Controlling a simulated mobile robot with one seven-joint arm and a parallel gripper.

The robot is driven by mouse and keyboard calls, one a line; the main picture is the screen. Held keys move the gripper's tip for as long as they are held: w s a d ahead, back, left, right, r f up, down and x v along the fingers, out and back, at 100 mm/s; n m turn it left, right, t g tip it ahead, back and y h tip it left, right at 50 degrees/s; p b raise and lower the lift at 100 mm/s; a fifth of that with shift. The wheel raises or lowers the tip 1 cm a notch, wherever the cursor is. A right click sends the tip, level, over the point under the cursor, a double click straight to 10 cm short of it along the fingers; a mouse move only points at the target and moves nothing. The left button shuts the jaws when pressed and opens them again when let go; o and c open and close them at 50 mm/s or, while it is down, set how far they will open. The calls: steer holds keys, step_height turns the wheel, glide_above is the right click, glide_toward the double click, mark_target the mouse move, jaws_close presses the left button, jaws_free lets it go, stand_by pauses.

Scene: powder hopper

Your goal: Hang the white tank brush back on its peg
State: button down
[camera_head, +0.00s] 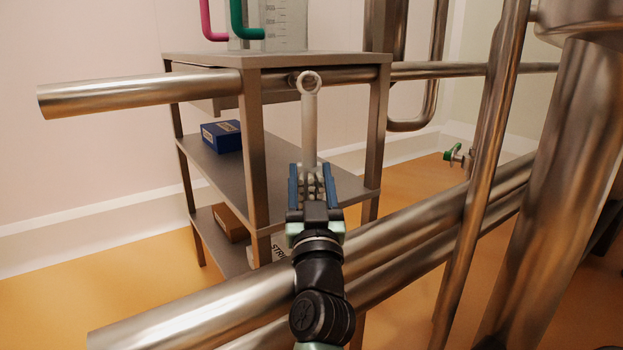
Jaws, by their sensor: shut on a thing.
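My gripper (312,178) is in the middle of the view, pointing away from me, with its blue-sided fingers shut on the white tank brush (309,130). The pale handle stands up from between the fingers and ends at the top in a round ring with an open hole. The ring overlaps a horizontal steel pipe in the picture; I cannot tell the gap between them. The brush's bristle end is not clearly visible at the fingers. I cannot make out a peg in this view.
A steel shelf rack (270,60) stands beyond the brush, with a blue box (222,136) and a brown box (231,222) on its shelves. A horizontal pipe (140,93) crosses it. Thick pipes (400,232) run low across the front, and upright pipes (487,160) stand at right.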

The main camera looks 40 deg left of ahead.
stand_by(0.4)
steer(key=shift+c, duration=0.9)
jaws_free()
steer(key=shift+f, duration=0.1)
steer(key=v, duration=1.2)
steer(key=shift+s+d+b, duration=0.2)
steer(key=shift+s+b, duration=0.15)
steer(key=shift+f, duration=0.15)
